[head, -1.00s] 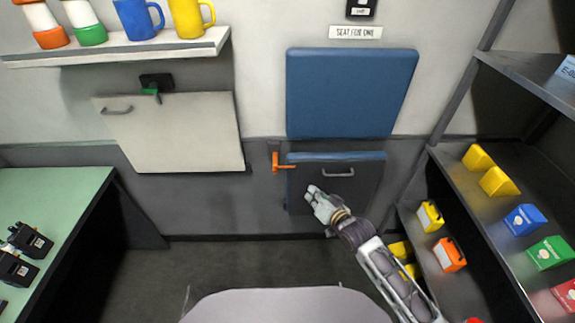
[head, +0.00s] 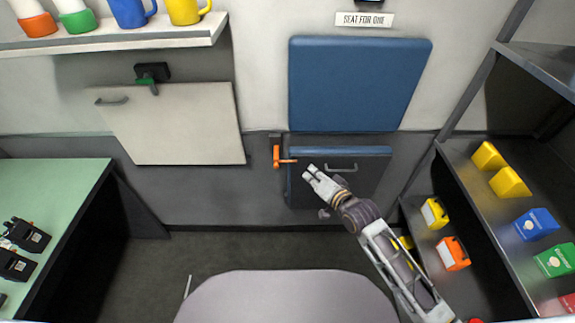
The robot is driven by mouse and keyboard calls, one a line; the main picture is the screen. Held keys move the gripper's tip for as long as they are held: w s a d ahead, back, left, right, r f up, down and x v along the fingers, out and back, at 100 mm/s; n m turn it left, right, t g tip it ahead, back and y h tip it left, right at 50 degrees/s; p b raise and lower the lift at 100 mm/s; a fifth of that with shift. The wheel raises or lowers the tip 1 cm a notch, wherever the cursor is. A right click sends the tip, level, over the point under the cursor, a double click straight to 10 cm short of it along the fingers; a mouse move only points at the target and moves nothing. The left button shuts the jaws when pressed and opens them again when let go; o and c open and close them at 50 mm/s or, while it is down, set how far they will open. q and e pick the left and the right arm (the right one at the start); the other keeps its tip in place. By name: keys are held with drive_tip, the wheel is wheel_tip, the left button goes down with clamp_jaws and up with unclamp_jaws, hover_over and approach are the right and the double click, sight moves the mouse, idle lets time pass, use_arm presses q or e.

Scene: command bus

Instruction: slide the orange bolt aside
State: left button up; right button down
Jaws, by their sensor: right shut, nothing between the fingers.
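The orange bolt (head: 278,157) is mounted on the dark lower wall at the left edge of the folded seat. It has an upright part and a short arm pointing right over the seat's edge. The blue seat (head: 370,152) is folded up against the wall, with a grey handle (head: 341,168) on its dark underside. My right gripper (head: 308,174) is shut and empty, just right of and slightly below the bolt's arm, in front of the seat's underside. It looks close to the bolt, but I cannot tell whether they touch. My left gripper is not in view.
A blue backrest (head: 355,85) is above the seat. A cream folding panel (head: 170,123) with a green latch (head: 147,83) hangs at left. A green-topped counter (head: 50,195) is at left, and shelves with coloured boxes (head: 500,185) stand at right. The floor between is clear.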

drive_tip(key=shift+s+f+m, duration=0.1)
drive_tip(key=shift+f+m, duration=0.05)
drive_tip(key=shift+m, duration=0.8)
drive_tip(key=shift+s+f+m, duration=0.1)
drive_tip(key=shift+f+m, duration=0.05)
drive_tip(key=shift+m, duration=0.8)
drive_tip(key=shift+w+a+f, duration=0.1)
drive_tip(key=shift+w, duration=0.1)
drive_tip(key=s+a+f+x, duration=0.1)
drive_tip(key=a+x, duration=0.1)
drive_tip(key=x, duration=1)
drive_tip(key=shift+s+a+f, duration=0.15)
drive_tip(key=shift+f, duration=0.15)
